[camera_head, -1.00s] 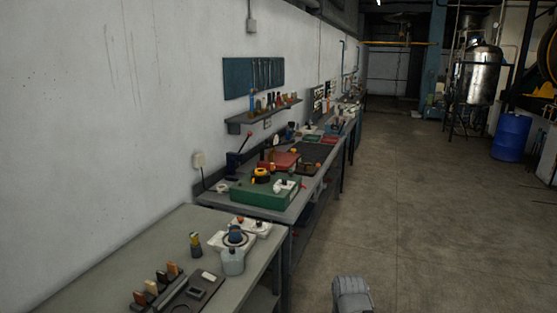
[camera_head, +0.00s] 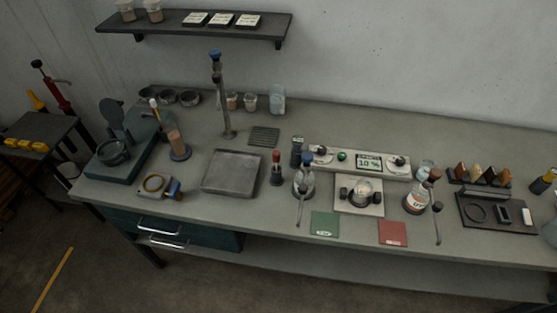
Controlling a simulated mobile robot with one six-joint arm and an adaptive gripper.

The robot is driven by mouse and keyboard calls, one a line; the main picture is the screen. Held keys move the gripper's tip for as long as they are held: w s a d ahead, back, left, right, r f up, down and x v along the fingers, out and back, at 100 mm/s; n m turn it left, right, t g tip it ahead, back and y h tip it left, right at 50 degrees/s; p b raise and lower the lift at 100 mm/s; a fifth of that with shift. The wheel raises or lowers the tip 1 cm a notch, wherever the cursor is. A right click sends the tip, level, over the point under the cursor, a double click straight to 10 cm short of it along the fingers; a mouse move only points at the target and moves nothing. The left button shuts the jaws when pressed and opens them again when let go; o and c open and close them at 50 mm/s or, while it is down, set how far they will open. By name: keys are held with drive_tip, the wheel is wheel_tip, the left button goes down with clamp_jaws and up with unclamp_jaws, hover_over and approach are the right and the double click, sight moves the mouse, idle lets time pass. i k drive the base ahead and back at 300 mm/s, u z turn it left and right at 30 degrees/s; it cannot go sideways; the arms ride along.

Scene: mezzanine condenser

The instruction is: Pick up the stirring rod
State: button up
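On the grey bench (camera_head: 330,120), a thin rod with a dark knob (camera_head: 301,205) stands or leans at the front edge, by a blue-capped bottle (camera_head: 304,180). A similar thin rod (camera_head: 437,225) is further right, beside a brown-capped bottle (camera_head: 416,198). A slim orange-and-white stick (camera_head: 155,108) rises at the left near a brownish cylinder (camera_head: 175,142). I cannot tell which of these is the stirring rod. My gripper is not in view.
A metal tray (camera_head: 232,173), a tall tap-like post (camera_head: 222,95) and a control panel (camera_head: 360,162) occupy the bench. Green (camera_head: 324,224) and red (camera_head: 393,233) cards lie at the front. A shelf (camera_head: 195,30) hangs above. Dark floor shows at lower left.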

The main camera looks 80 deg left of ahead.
sight(276, 155)
drive_tip(key=u, duration=2.75)
drive_tip(key=k, duration=0.45)
drive_tip(key=u, duration=0.05)
drive_tip(key=i, duration=0.35)
